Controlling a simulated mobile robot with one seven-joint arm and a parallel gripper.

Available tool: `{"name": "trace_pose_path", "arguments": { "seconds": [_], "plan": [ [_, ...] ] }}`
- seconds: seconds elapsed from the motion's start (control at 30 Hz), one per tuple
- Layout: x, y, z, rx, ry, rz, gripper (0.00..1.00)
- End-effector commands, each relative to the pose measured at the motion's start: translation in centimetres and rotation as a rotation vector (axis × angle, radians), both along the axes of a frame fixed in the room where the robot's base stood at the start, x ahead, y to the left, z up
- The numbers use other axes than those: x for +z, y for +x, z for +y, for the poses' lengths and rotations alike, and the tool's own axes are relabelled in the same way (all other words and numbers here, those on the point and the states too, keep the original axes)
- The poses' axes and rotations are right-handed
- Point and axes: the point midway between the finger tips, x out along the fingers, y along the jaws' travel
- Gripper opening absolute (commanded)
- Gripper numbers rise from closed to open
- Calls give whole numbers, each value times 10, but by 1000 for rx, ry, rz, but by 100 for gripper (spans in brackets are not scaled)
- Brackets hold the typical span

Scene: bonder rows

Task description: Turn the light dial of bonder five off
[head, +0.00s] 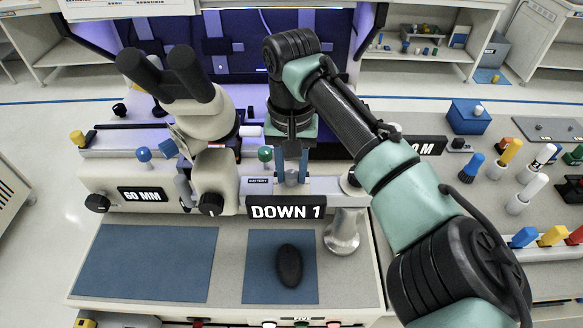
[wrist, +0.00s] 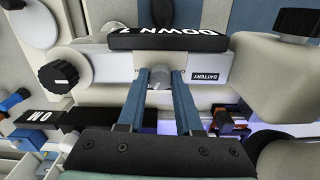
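The bonder on the bench in front of me has a small plate marked FIVE (head: 302,318) at its front edge. My gripper (head: 291,180) points down at the bonder's front panel, behind the DOWN 1 sign (head: 287,206). In the wrist view my gripper (wrist: 160,78) is open, its two blue fingers on either side of a small round grey knob (wrist: 159,79). Narrow gaps seem to show beside the knob; contact is unclear. A BATTERY label (wrist: 206,77) is beside it. Black dials (head: 210,204) (wrist: 58,74) are also on the bonder. I cannot read which is the light dial.
The microscope (head: 205,110) stands close left of my gripper. A black mouse (head: 289,265) lies on a blue mat (head: 257,290), with a metallic round-based piece (head: 341,235) to its right. Several coloured knobs stand on the neighbouring bench at right. The left blue mat (head: 145,262) is clear.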

Motion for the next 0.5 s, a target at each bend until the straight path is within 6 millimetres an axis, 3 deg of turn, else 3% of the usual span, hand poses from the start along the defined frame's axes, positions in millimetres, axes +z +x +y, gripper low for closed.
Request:
{"name": "trace_pose_path", "arguments": {
  "seconds": [0.07, 0.5],
  "plan": [
    [0, 0, 0, 0, 0, -1, 0],
    [2, 1, 0, 45, 2, -2, 0]
  ]
}}
